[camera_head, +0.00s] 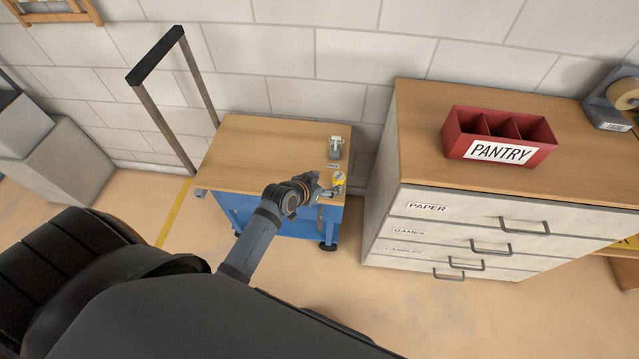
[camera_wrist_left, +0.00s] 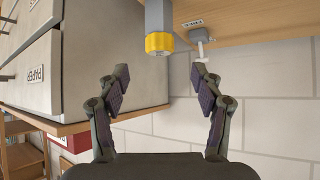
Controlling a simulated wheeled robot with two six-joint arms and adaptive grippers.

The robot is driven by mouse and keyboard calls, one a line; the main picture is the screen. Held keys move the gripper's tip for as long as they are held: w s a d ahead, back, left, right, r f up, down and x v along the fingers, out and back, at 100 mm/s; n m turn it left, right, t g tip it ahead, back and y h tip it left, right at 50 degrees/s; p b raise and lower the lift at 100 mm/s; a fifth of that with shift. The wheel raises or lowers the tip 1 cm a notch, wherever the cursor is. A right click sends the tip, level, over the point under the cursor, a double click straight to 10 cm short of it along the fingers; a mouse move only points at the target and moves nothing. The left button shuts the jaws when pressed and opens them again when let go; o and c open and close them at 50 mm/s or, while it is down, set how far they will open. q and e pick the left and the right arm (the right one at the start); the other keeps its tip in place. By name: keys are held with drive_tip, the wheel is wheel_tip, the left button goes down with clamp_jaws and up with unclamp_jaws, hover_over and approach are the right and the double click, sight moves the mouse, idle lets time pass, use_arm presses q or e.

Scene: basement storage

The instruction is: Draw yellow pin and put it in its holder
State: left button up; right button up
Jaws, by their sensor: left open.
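The yellow pin (camera_head: 338,180) shows at the front right corner of the wooden-topped cart. In the left wrist view, which looks upside down, it is a yellow ring or head (camera_wrist_left: 159,43) on a grey body. A small grey and white fixture (camera_head: 335,147), perhaps the holder, stands behind it on the cart top; it also shows in the wrist view (camera_wrist_left: 202,46). My left gripper (camera_head: 327,188) is open and empty close to the pin. In the wrist view its spread fingers (camera_wrist_left: 161,76) point towards the pin, apart from it. My right gripper is out of view.
The blue cart with its wooden top (camera_head: 255,140) has a tall handle (camera_head: 155,60) at left. A small label (camera_head: 333,166) lies between pin and fixture. A drawer cabinet (camera_head: 410,170) stands close at right, bearing a red PANTRY box (camera_head: 455,140). Most of the cart top is clear.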

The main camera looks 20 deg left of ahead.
use_arm(q)
drive_tip(key=v, duration=0.4)
drive_tip(key=shift+s+r, duration=0.1)
drive_tip(key=shift+s, duration=0.05)
idle(0.8)
drive_tip(key=s+a+f+n+g+y, duration=0.1)
drive_tip(key=s+a+f+g, duration=0.1)
drive_tip(key=s+f, duration=0.5)
drive_tip(key=s+a+f+g+y, duration=0.1)
drive_tip(key=s+a+f, duration=0.15)
drive_tip(key=f, duration=0.95)
drive_tip(key=s+a+f+n+g+y, duration=0.1)
drive_tip(key=s+a+f+g, duration=0.1)
drive_tip(key=s+f, duration=0.5)
drive_tip(key=s+a+f+g, duration=0.1)
drive_tip(key=s+f+g, duration=0.1)
drive_tip(key=s+f, duration=0.4)
drive_tip(key=s+f+g, duration=0.1)
drive_tip(key=s+f, duration=0.6)
drive_tip(key=s, duration=0.7)
drive_tip(key=shift+s+a+g+p, duration=0.3)
drive_tip(key=shift+a+g+p, duration=0.05)
drive_tip(key=shift+a+g, duration=0.05)
drive_tip(key=shift+f, duration=0.15)
